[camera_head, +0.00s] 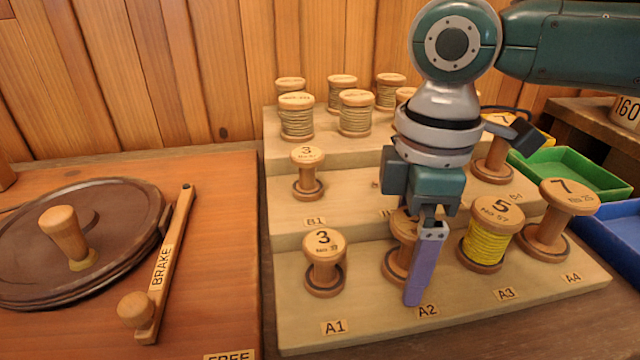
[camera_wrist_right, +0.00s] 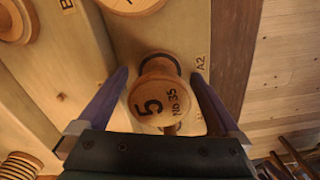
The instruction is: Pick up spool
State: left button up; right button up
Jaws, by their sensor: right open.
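My right gripper (camera_head: 415,285) reaches down from above at slot A2 of the front step. Its jaws are open, with a purple finger on each side of a bare wooden spool (camera_head: 396,268), partly hidden by the gripper in the head view. In the right wrist view this spool, marked 5 No.35 (camera_wrist_right: 157,98), stands between the fingers (camera_wrist_right: 160,76), with gaps visible on both sides. Other spools in the front row are a bare 3 (camera_head: 324,262) at A1, a yellow-wound 5 (camera_head: 490,235) at A3, and a bare 7 (camera_head: 556,220) at A4. My left gripper is out of view.
The stepped wooden rack (camera_head: 290,300) carries more spools behind, including a bare 3 (camera_head: 308,173) at B1 and several wound ones at the top. A green tray (camera_head: 575,172) and a blue tray (camera_head: 615,235) lie right. A turntable (camera_head: 120,215) and brake lever (camera_head: 165,265) are left.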

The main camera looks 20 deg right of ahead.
jog(key=c, duration=1.4)
